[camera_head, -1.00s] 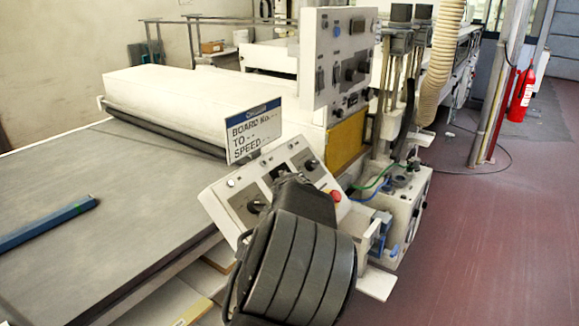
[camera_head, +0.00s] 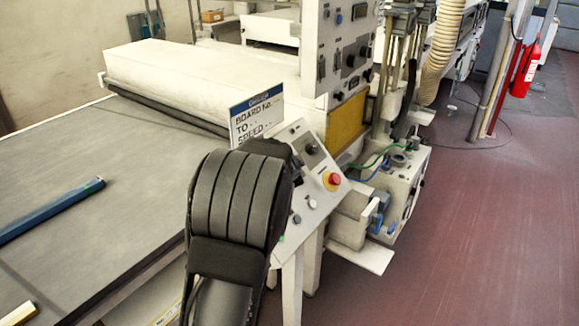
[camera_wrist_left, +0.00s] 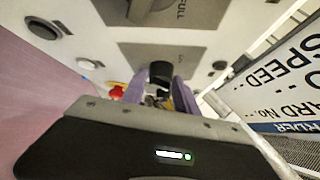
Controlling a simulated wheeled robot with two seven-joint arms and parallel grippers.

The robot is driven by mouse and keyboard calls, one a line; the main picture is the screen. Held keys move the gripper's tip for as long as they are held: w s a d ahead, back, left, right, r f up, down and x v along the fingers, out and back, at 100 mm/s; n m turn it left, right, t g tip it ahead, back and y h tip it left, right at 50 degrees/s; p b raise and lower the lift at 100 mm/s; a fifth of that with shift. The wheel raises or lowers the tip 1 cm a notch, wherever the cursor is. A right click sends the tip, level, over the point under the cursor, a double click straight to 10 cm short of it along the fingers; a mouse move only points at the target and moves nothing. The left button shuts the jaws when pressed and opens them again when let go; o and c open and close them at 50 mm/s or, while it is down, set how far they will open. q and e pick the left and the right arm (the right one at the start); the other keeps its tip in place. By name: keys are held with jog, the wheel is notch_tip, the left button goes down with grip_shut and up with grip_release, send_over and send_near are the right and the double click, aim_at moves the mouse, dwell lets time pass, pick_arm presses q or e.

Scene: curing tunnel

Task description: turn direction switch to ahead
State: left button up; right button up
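Another knob (camera_wrist_left: 150,10) sits on a plate marked FULL. My right gripper is out of view.
A sign board (camera_head: 256,117) stands just behind the panel, and close at the right in the left wrist view (camera_wrist_left: 280,85). A taller switch cabinet (camera_head: 337,50) rises behind. A blue bar (camera_head: 50,208) lies on the grey belt (camera_head: 90,150).

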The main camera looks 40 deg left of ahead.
pick_arm(q)
jog(key=o, duration=0.3)
jog(key=shift+o, duration=0.2)
jog(key=shift+s, duration=0.1)
jog(key=shift+b+v, duration=0.5)
jog(key=shift+v, duration=3.35)
